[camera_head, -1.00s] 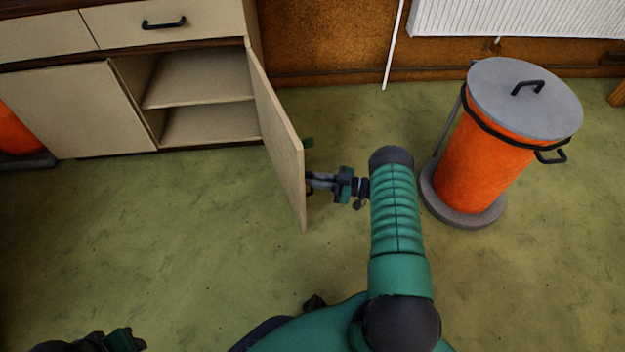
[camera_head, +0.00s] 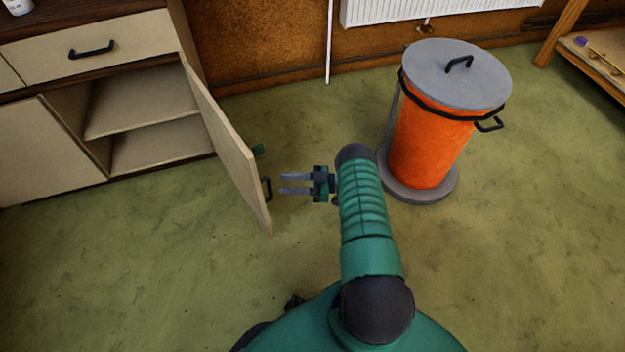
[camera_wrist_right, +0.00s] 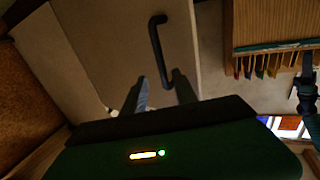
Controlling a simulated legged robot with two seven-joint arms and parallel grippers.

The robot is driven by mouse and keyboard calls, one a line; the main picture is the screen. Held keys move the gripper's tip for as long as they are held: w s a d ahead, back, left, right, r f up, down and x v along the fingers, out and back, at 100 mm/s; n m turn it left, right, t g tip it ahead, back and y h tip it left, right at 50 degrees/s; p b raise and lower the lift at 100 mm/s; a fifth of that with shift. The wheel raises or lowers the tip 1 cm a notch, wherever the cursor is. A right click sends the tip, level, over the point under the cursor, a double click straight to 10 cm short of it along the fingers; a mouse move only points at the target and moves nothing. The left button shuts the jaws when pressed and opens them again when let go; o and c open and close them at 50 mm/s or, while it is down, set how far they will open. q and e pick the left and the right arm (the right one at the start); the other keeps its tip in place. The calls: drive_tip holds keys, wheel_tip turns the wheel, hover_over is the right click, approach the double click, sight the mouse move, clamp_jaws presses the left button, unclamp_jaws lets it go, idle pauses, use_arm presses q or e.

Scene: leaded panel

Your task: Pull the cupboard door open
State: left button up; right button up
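The cupboard door (camera_head: 228,150) stands swung wide open on the cupboard (camera_head: 150,110), baring two shelf levels inside. Its dark bar handle (camera_head: 267,189) is on the outer face, near the free edge; the handle also shows in the right wrist view (camera_wrist_right: 158,50).
An orange bin with a grey lid (camera_head: 437,130) stands right of my right arm. A white radiator (camera_head: 440,8) hangs on the back wall. A wooden shelf unit (camera_head: 590,60) is at the far right. The green floor in front of the cupboard is clear.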

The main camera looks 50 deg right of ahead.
drive_tip(key=v, duration=1.1)
drive_tip(key=shift+p, duration=0.45)
